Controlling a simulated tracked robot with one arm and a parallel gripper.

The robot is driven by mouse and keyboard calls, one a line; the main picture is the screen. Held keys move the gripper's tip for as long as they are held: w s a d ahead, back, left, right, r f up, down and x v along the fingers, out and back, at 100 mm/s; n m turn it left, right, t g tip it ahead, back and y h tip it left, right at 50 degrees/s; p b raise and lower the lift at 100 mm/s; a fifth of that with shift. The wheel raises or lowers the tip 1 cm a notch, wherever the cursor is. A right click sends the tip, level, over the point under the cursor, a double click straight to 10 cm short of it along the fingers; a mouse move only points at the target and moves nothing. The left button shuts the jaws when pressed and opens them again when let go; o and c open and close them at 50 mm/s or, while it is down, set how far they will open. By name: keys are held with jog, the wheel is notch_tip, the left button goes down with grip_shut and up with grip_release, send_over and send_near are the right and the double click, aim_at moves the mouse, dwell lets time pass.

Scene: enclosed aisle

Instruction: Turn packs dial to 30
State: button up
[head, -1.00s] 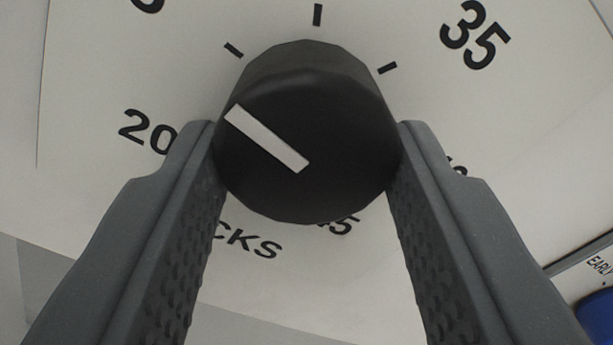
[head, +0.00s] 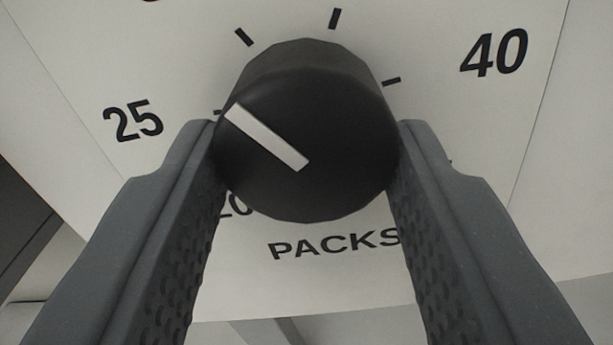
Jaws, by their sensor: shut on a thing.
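The packs dial is a black round knob (head: 320,145) with a white pointer bar (head: 267,137) on a pale panel (head: 300,285). The word PACKS (head: 335,243) is printed below it. My gripper (head: 307,150) is shut on the knob, one finger on each side. The pointer aims up and left, between the 25 and 30 marks. It lies close to the tick for 30 (head: 244,37), seemingly slightly on the 25 side. The 25 label (head: 132,120) is at left and the 40 label (head: 494,53) at right. The 30 label is nearly all cut off at the top; 20 is partly hidden.
The panel's edges show at the right and lower left. A dark surface (head: 22,225) lies beyond the panel at the lower left. No loose object shows near my fingers.

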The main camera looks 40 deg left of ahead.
jog(key=shift+f+m, duration=0.1)
jog(key=shift+m, duration=0.6)
jog(key=o, duration=1)
jog(key=shift+c, duration=0.2)
jog(key=shift+s+d, duration=0.1)
jog(key=shift+s, duration=0.05)
jog(key=v, duration=1.3)
jog(key=shift+s+d, duration=0.2)
